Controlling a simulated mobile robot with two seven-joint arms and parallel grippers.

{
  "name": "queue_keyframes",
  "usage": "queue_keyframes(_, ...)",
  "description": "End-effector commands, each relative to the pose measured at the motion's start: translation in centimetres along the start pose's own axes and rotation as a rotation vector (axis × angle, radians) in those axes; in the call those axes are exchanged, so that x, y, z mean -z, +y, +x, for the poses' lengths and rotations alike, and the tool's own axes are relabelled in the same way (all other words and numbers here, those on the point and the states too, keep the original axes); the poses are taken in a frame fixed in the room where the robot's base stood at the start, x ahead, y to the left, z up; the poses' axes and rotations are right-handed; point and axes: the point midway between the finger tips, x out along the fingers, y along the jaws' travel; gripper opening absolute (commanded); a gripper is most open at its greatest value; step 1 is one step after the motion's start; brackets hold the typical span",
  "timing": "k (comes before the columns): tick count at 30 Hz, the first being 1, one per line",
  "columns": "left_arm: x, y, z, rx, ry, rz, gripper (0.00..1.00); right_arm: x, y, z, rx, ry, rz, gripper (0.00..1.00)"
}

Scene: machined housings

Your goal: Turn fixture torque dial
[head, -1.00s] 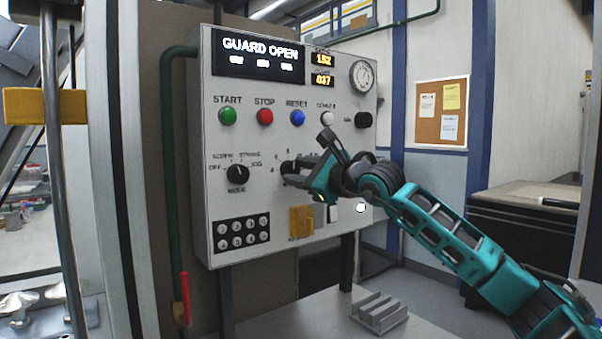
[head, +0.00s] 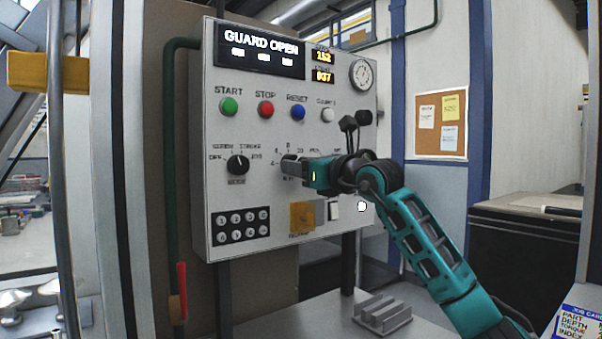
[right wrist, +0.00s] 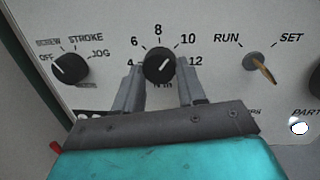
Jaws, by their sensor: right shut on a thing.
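The torque dial (right wrist: 159,64) is a round black knob on the white control panel (head: 225,130). Numbers from 4 to 12 run around it, and the "N m" label under it is partly hidden. My right gripper (right wrist: 160,80) is shut on the dial, one grey finger on each side. In the head view my right gripper (head: 298,168) reaches the panel from the right and hides most of the dial. I cannot read clearly where the dial's pointer stands. My left gripper is not in view.
A mode knob (head: 238,165) sits left of the dial, and a RUN/SET key switch (right wrist: 254,62) right of it. Start (head: 229,106), stop and reset buttons are above. A keypad (head: 241,225) is below. A job card (head: 577,322) is cut off at lower right.

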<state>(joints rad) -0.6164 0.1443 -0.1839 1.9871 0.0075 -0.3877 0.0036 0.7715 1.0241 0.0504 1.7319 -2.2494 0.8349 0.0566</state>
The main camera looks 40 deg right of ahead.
Motion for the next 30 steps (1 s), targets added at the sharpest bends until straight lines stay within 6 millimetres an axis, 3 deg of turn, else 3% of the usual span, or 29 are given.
queue_keyframes(9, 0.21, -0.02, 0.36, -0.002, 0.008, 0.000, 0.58, 0.12, 0.10, 0.03, 0.007, -0.006, 0.100, 0.10)
queue_keyframes(23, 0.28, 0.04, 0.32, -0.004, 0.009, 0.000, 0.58, 0.09, 0.09, 0.03, 0.008, -0.007, 0.112, 0.10)
queue_keyframes(24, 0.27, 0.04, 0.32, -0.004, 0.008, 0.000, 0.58, 0.09, 0.09, 0.03, 0.008, -0.007, 0.112, 0.43)
queue_keyframes(30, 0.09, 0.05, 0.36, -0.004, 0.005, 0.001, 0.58, 0.07, 0.07, 0.02, 0.009, -0.008, 0.111, 0.62)
